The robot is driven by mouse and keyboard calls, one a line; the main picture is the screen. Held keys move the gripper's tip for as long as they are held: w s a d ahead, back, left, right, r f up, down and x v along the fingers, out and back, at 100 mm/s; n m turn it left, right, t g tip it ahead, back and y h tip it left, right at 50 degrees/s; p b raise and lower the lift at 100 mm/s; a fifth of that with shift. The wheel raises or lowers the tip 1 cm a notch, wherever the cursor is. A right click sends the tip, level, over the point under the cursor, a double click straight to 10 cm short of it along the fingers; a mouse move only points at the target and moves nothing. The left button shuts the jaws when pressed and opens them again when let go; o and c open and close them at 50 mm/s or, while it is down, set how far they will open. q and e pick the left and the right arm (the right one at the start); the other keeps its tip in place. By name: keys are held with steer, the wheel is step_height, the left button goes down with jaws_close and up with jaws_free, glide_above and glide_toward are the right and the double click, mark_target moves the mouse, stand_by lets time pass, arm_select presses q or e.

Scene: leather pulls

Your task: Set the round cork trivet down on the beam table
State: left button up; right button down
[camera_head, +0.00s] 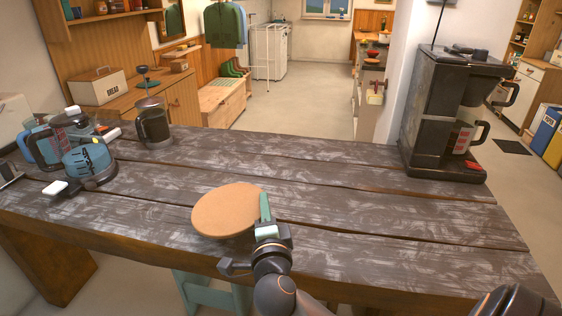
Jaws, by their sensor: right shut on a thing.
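The round cork trivet (225,211) is a flat tan disc over the front middle of the beam table (350,222), which has dark, worn planks. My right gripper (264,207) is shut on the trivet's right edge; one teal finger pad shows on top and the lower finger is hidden. The trivet looks about level and close to the planks. I cannot tell whether it touches them. My left gripper is not in view.
A black coffee machine (450,115) stands at the table's right back. The planks around the trivet are clear.

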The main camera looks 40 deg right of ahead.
steer(key=w+d+r+m+g+h+p, duration=0.2)
steer(key=d+r+m+g+h, duration=0.2)
steer(key=d+r+g+h, duration=0.2)
steer(key=shift+m+g, duration=0.3)
steer(key=shift+g, duration=0.1)
steer(key=f+b, duration=0.6)
steer(key=shift+s+d+f+b, duration=0.2)
steer(key=shift+s+b, duration=0.1)
steer(key=shift+s, duration=0.05)
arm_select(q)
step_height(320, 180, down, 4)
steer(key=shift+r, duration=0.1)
arm_select(e)
steer(key=c, duration=0.8)
jaws_free()
steer(key=shift+c, duration=0.2)
steer(key=shift+a, duration=0.1)
